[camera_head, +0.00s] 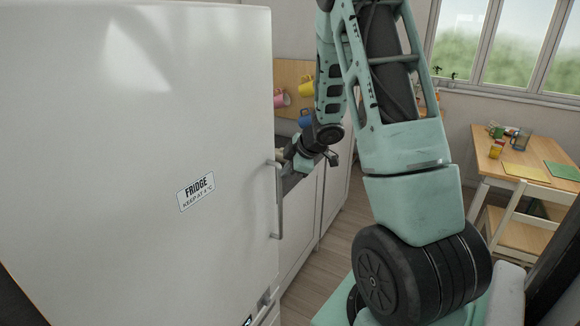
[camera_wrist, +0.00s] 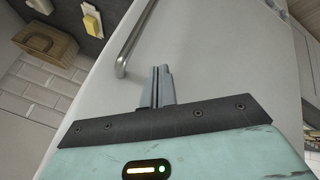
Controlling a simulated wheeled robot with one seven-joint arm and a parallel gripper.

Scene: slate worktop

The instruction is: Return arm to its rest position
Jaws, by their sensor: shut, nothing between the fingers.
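My gripper (camera_wrist: 160,74) is shut and empty; its two grey fingers lie together in the wrist view. They point at a pale panel (camera_wrist: 215,60) with a metal bar handle (camera_wrist: 122,62) just ahead and to the left. I cannot tell whether the fingers touch the panel. In the head view my arm reaches up, then down to the wrist, just right of the fridge handle (camera_head: 280,205). The fingers do not show clearly there.
The white fridge (camera_head: 120,130) fills the left, its door looking shut. Cabinets (camera_head: 300,225) and a wall rack with mugs (camera_head: 283,99) stand beyond it. A wooden table (camera_head: 490,155) and chair (camera_head: 530,220) are at right. Floor (camera_head: 325,262) shows between.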

